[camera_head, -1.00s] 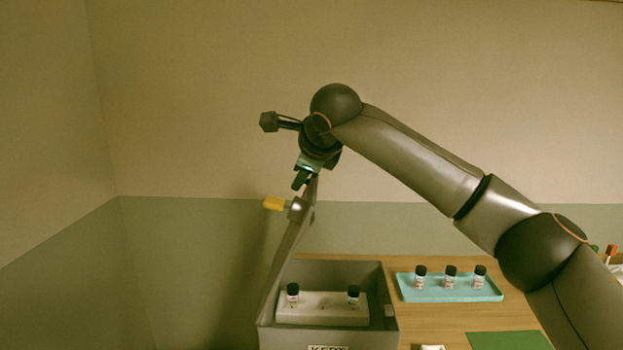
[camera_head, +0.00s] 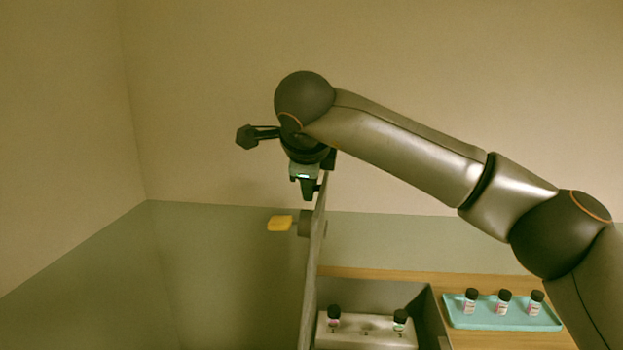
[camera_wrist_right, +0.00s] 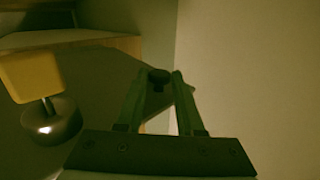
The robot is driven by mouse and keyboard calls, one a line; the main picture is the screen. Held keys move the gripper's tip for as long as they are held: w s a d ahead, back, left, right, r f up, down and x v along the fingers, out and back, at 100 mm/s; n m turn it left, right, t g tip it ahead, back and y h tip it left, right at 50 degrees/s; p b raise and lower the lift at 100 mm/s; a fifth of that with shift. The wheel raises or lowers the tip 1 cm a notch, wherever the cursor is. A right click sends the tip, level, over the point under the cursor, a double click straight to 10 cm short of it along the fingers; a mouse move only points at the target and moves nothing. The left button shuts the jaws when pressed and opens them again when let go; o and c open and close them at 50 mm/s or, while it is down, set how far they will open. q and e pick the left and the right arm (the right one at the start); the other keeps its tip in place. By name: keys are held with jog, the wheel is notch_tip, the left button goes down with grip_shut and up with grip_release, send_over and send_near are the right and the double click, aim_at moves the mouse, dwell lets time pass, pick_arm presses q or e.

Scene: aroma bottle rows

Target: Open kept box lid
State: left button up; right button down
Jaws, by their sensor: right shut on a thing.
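The grey kept box (camera_head: 432,318) stands at the bottom of the head view, its front cut off by the frame. Its grey lid (camera_head: 313,262) stands up on edge, near vertical, at the box's left side. A yellow tab on a round metal base (camera_head: 280,223) sticks out left from the lid; it also shows in the right wrist view (camera_wrist_right: 32,77). My right gripper (camera_head: 309,194) is at the lid's top end. In its wrist view, its fingers (camera_wrist_right: 158,80) are shut on a small dark knob. My left gripper is out of view.
A pale rack (camera_head: 365,342) with two dark-capped bottles sits in the box. A turquoise tray (camera_head: 500,321) with three bottles lies on the wooden table (camera_head: 400,275) to the right. My right arm reaches across above them. The space left of the lid is clear.

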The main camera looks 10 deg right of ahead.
dwell(0.3)
jog(key=c, duration=0.6)
grip_release()
jog(key=shift+o, duration=0.2)
jog(key=b+v, duration=0.2)
jog(key=v, duration=1)
jog(key=shift+s+r, duration=0.15)
jog(key=shift+s, duration=0.1)
